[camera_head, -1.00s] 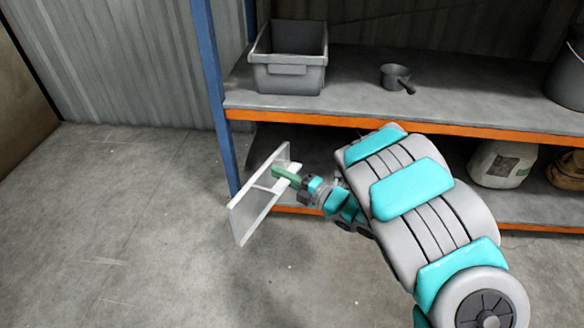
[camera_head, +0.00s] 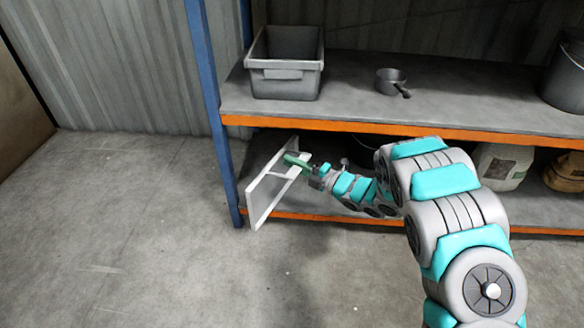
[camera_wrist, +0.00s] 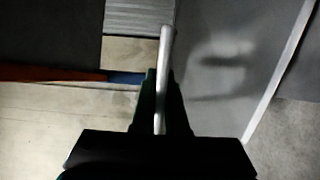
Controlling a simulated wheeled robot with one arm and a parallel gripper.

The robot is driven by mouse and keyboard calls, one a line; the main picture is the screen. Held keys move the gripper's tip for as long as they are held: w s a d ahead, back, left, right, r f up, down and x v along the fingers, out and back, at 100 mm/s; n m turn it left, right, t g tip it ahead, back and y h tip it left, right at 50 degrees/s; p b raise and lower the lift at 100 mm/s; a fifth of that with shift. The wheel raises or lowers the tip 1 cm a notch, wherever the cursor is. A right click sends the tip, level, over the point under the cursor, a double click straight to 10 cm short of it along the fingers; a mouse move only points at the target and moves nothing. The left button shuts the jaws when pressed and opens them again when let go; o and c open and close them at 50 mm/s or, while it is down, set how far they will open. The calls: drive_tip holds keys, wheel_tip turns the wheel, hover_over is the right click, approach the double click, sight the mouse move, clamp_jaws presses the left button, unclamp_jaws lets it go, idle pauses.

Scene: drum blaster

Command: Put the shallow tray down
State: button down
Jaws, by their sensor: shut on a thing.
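The shallow tray (camera_head: 258,205) is white or pale grey and is tilted up on its side in the head view, in front of the shelf's left post. My gripper (camera_head: 296,162) is shut on the tray and holds it near its upper right part. In the wrist view the dark gripper fingers (camera_wrist: 161,108) close around a thin pale wall of the tray (camera_wrist: 165,60). The tray's grey face fills the right side of that view. Part of the tray is hidden behind my gripper.
A shelf with a blue post (camera_head: 212,110) and orange beams (camera_head: 390,128) stands behind. A grey bin (camera_head: 287,82) and a small dark pan (camera_head: 391,82) sit on its upper board. A pale jug (camera_head: 503,165) stands on the lower level. The concrete floor (camera_head: 130,240) at left is clear.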

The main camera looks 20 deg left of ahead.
drive_tip(key=shift+f, duration=0.8)
drive_tip(key=shift+f, duration=0.2)
drive_tip(key=c, duration=0.9)
unclamp_jaws()
drive_tip(key=shift+c, duration=0.2)
drive_tip(key=shift+r, duration=0.2)
drive_tip(key=v, duration=1.2)
drive_tip(key=shift+d, duration=0.1)
